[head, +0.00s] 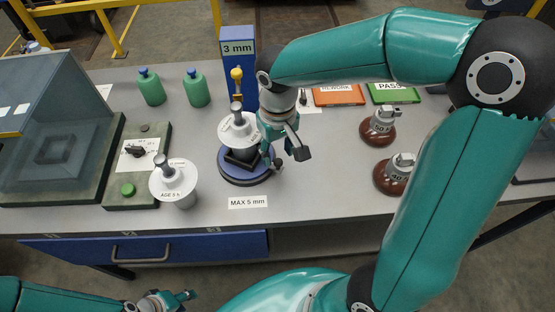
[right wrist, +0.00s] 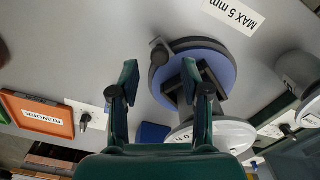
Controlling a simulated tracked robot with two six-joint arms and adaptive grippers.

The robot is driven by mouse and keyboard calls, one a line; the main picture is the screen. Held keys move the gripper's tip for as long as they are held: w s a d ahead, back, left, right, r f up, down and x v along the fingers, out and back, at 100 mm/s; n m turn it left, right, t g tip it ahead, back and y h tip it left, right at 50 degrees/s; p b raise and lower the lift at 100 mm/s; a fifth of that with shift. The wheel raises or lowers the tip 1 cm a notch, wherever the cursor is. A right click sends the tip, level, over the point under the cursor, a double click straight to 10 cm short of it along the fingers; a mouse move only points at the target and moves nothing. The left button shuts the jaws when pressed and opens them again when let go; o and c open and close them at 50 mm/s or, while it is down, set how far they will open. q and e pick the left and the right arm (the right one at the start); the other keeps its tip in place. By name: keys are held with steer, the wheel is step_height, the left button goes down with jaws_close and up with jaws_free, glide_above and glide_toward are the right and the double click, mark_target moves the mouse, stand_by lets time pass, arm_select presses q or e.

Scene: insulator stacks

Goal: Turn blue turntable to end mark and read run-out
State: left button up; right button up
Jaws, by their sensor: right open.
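The blue turntable (head: 240,180) stands mid-bench, with a black block and a grey-white capped insulator part (head: 238,130) on it. A dark handle (right wrist: 161,52) sticks out from its rim in the right wrist view, where the blue disc (right wrist: 222,66) is partly hidden by a finger. My right gripper (head: 288,157) is open and empty at the turntable's right side. In the right wrist view its fingers (right wrist: 160,70) stand apart, with the handle beyond the tips, between them. A blue post (head: 238,65) reading 3 mm stands behind. My left gripper (head: 168,301) is low at left, off the bench. No end mark is discernible.
A yellow-balled rod (head: 237,75) stands behind the insulator part. An "AGE" insulator part (head: 172,182) stands left, green bottles (head: 151,88) behind. Brown insulators (head: 379,128) and the REWORK (head: 338,96) and PASS (head: 394,93) trays are right. The MAX 5 mm label (head: 248,202) lies in front.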

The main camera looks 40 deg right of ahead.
mark_target(278, 160)
steer(key=shift+f, duration=2)
steer(key=shift+c, duration=0.4)
jaws_close()
